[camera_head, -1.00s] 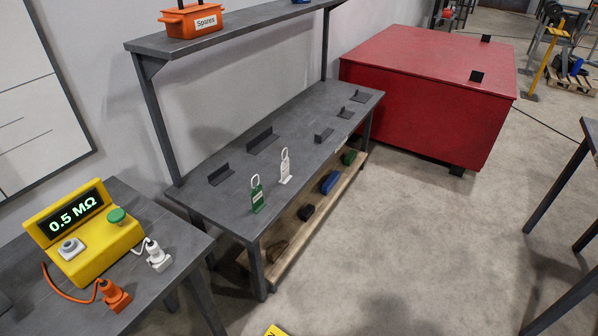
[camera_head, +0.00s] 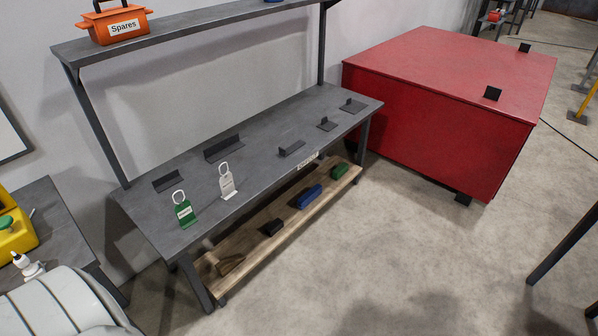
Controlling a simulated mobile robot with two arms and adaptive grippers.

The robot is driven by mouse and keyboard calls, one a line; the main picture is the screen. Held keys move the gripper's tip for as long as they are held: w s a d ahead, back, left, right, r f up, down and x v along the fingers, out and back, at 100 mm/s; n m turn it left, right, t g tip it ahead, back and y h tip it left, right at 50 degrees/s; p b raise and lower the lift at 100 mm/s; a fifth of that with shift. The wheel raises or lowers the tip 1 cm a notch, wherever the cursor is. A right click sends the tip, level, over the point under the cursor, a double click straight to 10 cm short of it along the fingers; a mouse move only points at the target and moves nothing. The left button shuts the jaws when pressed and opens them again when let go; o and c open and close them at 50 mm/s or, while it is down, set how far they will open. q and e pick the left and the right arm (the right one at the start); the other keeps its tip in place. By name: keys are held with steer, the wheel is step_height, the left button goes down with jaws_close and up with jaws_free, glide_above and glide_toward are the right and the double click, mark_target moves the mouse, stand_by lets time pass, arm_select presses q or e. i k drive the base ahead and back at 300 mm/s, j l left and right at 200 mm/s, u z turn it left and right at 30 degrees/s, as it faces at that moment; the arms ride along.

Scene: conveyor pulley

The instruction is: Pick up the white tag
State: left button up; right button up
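The white tag (camera_head: 227,182) stands upright on the grey workbench (camera_head: 262,150), near its front edge, with its loop at the top. A green tag (camera_head: 184,210) with a white label stands just to its left, apart from it. Neither gripper's fingers are in view.
Several dark brackets stand on the bench. An orange Spares bin (camera_head: 116,24) sits on the shelf above. A wooden lower shelf (camera_head: 262,243) holds black, blue and green items. A red box (camera_head: 440,105) stands to the right. Floor in front is clear.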

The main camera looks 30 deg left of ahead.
mark_target(226, 181)
steer(key=i+u, duration=0.35)
steer(key=i, duration=0.2)
steer(key=i+l+u, duration=0.35)
steer(key=i, duration=0.15)
steer(key=i+l+u, duration=0.35)
steer(key=i+j, duration=0.05)
steer(key=i, duration=0.1)
